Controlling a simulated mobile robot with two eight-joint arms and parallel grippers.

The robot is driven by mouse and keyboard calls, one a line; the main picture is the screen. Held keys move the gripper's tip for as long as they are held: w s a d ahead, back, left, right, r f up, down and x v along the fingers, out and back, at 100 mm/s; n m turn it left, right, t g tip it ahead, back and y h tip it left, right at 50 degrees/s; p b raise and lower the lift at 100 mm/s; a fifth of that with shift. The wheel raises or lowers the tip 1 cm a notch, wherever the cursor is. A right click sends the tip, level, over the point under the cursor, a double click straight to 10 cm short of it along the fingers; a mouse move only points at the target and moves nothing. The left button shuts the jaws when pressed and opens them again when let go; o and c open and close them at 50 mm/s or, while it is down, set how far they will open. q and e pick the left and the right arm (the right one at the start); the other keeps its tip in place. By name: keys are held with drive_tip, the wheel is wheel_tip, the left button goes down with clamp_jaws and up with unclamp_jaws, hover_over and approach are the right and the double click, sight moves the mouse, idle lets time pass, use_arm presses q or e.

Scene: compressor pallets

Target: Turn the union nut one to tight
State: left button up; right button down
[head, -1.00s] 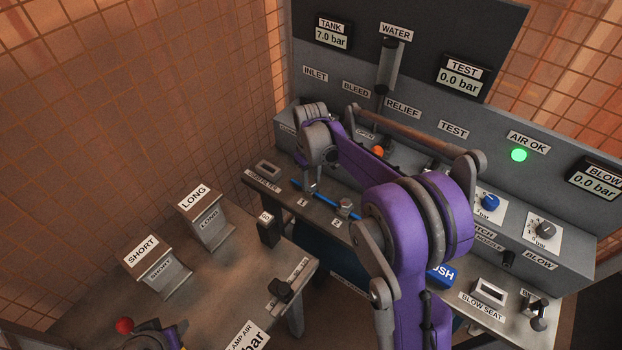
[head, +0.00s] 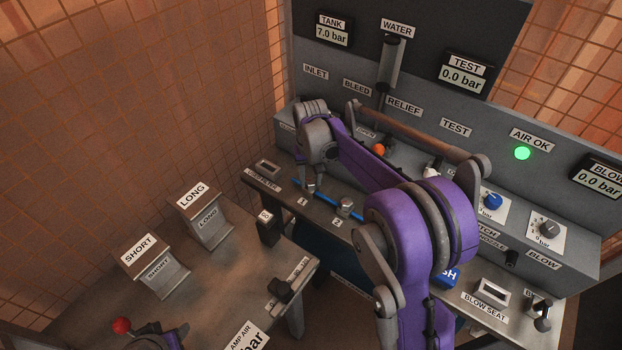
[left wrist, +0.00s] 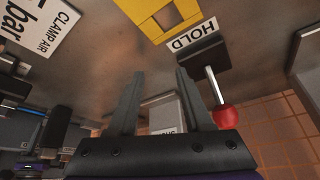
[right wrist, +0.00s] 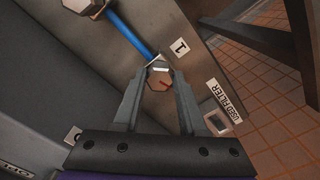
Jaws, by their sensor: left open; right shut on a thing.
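Union nut one (right wrist: 159,78) is a hexagonal metal nut with a small red mark on its face, at the end of a blue hose (right wrist: 127,32) beside the label "1". In the right wrist view my right gripper (right wrist: 160,85) is shut on this nut, its fingers on either side. In the head view the right gripper (head: 309,188) reaches down to the bench at the left end of the blue hose (head: 325,194). Union nut two (head: 345,206) sits at the other end, near label "2". My left gripper (left wrist: 170,80) is open and empty, above the front table.
Blocks marked LONG (head: 205,219) and SHORT (head: 156,264) stand on the front table. A red-knobbed lever (left wrist: 224,116) by the HOLD label is close to my left gripper. The gauge panel (head: 414,36) rises behind the bench; TANK reads 7.0 bar, TEST 0.0 bar.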

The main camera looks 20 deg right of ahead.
sight(310, 182)
use_arm(q)
drive_tip(key=shift+f, duration=0.25)
use_arm(e)
drive_tip(key=shift+m, duration=1.6)
drive_tip(key=shift+c, duration=2.3)
unclamp_jaws()
drive_tip(key=shift+r, duration=0.1)
use_arm(q)
drive_tip(key=shift+r, duration=0.35)
use_arm(e)
wheel_tip(310, 182, up, 11)
